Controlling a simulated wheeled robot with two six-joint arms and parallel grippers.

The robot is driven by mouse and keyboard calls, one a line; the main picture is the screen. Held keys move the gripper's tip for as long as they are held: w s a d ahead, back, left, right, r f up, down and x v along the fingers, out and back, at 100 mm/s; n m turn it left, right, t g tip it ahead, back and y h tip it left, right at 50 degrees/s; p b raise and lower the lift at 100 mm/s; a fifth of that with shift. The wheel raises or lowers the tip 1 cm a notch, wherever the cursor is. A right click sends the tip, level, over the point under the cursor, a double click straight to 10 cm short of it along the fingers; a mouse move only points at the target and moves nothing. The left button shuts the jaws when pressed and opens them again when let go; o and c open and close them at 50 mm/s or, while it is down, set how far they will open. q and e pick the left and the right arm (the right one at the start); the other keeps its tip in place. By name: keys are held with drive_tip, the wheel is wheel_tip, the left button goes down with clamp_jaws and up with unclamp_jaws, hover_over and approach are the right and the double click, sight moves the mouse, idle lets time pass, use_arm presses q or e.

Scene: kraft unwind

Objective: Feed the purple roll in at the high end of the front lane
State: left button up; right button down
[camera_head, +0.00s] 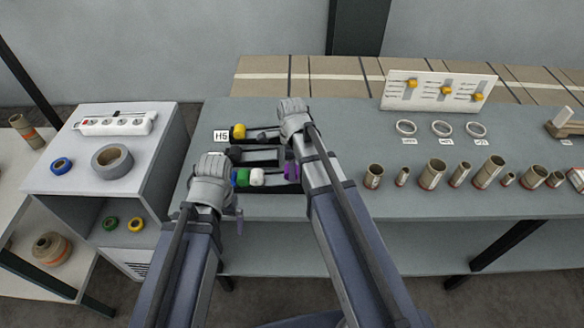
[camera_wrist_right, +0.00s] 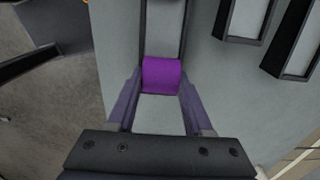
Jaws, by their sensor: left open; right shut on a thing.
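The purple roll (camera_head: 291,172) is at the right end of the front lane (camera_head: 275,189) of a dark rack; my right arm partly hides it. In the right wrist view the purple roll (camera_wrist_right: 162,75) sits between the fingers of my right gripper (camera_wrist_right: 161,88), which is shut on it, at the mouth of a dark-walled channel (camera_wrist_right: 145,30). Whether it rests on the lane floor I cannot tell. Blue, green and white rolls (camera_head: 257,177) sit toward the left of the front lane. My left gripper (camera_head: 232,212) is open beside the rack's left end, largely hidden by its wrist.
A yellow roll (camera_head: 239,131) is in the back lane by the H5 card (camera_head: 221,135); a black roll (camera_head: 234,153) is in the middle lane. Cardboard tubes (camera_head: 432,174) stand to the right. A side cabinet (camera_head: 60,185) with tape and a power strip stands left.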

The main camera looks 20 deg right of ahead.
drive_tip(key=shift+f, duration=0.45)
unclamp_jaws()
idle(0.4)
drive_tip(key=shift+r, duration=0.1)
idle(0.4)
wheel_tip(320, 180, up, 8)
drive_tip(key=p, duration=0.8)
drive_tip(key=shift+r, duration=0.25)
drive_tip(key=shift+f, duration=0.1)
idle(1.8)
